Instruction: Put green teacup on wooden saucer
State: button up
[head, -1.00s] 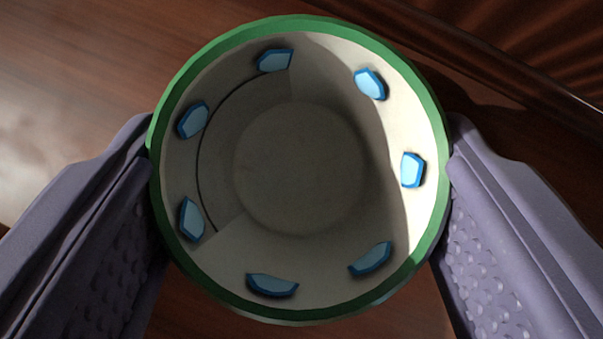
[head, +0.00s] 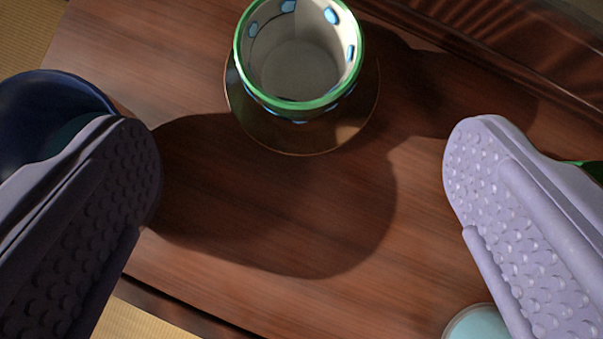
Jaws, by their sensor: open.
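The green teacup (head: 297,102) has a green rim, a pale inside and blue patches. It stands upright at the top middle of the head view, on a round brown saucer (head: 300,140). The saucer's near edge shows below the cup; the cup hides much of the rest. My gripper (head: 303,155) is wide open and empty, with one lilac finger on each side of the picture. Both fingers are clear of the cup, which lies beyond them toward the top of the view.
A dark blue bowl (head: 40,115) is at the left, partly behind my left finger. A pale teal round thing (head: 478,325) is at the bottom right, and a bit of green shows at the right edge. A raised dark wooden edge crosses the top right. The wooden tabletop (head: 290,225) between the fingers is clear.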

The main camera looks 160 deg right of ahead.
jog(key=w+d+r+m+t+h, duration=0.15)
jog(key=w+r, duration=0.25)
jog(key=r, duration=1.1)
jog(key=w+r+n+t, duration=0.1)
jog(key=w+r+t, duration=0.25)
jog(key=r, duration=1.05)
jog(key=s+a+r+t, duration=0.1)
jog(key=s+r, duration=0.2)
jog(key=r, duration=0.6)
jog(key=s+a+r+t, duration=0.1)
jog(key=s+r, duration=0.3)
jog(key=r, duration=0.6)
jog(key=s+a+r, duration=0.1)
jog(key=s+r, duration=0.2)
jog(key=r, duration=0.7)
jog(key=shift+s+m+t+y, duration=0.2)
jog(key=shift+m+t+y, duration=0.15)
jog(key=shift+t, duration=0.05)
jog(key=shift+s+f, duration=0.1)
